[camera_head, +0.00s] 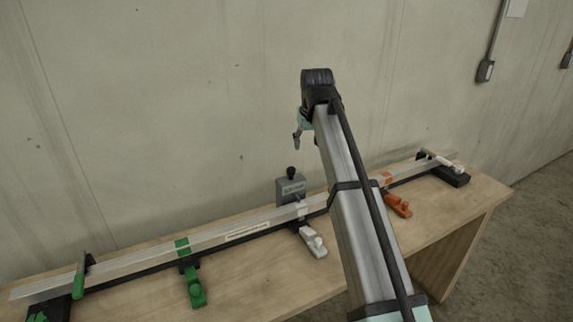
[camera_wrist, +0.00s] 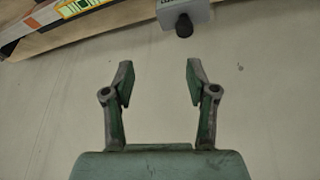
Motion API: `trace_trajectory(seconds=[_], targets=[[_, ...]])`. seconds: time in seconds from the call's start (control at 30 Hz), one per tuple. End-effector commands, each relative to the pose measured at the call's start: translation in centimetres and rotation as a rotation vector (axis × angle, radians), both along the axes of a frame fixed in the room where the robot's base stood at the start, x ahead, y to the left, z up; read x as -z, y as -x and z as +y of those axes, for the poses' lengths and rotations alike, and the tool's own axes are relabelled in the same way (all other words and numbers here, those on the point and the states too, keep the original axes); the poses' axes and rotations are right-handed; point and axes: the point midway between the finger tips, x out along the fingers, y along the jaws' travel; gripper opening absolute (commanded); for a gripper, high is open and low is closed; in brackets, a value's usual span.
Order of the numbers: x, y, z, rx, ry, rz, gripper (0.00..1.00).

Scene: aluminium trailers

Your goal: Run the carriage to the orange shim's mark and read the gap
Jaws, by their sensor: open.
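The carriage (camera_head: 291,188) is a grey block with a black knob on top. It sits on a long aluminium rail (camera_head: 130,261), at the white band (camera_head: 301,210). The orange shim (camera_head: 398,206) lies in front of the rail on the right, by an orange band (camera_head: 386,179). My arm partly hides the rail between carriage and orange band. My gripper (camera_head: 300,138) is in the air above the carriage, apart from it. In the wrist view my gripper (camera_wrist: 160,75) is open and empty; the carriage (camera_wrist: 184,10) with its knob shows at the top edge. No gap reading is legible.
A white shim (camera_head: 313,242) and a green shim (camera_head: 194,288) lie in front of the rail. A green-handled clamp (camera_head: 79,282) is at the left end, a pale-handled one (camera_head: 440,160) at the right. The wooden bench (camera_head: 270,285) stands by a concrete wall (camera_head: 180,110).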

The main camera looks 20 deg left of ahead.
Motion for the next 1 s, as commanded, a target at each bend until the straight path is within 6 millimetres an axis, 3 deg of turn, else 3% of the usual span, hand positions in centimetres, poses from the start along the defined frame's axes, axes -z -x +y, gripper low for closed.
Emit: trace_trajectory(seconds=[0.03,0.1,0.27,0.47,1.0], targets=[[-1.3,0.8,1.4,-0.009,-0.015,0.010,0.57],[-2.0,1.5,2.5,-0.011,-0.030,0.019,0.57],[-1.6,1.8,3.2,-0.014,-0.038,0.027,0.57],[1.0,0.8,3.6,-0.014,-0.035,0.028,0.57],[10.5,-2.7,5.6,-0.013,-0.034,0.027,0.57]])
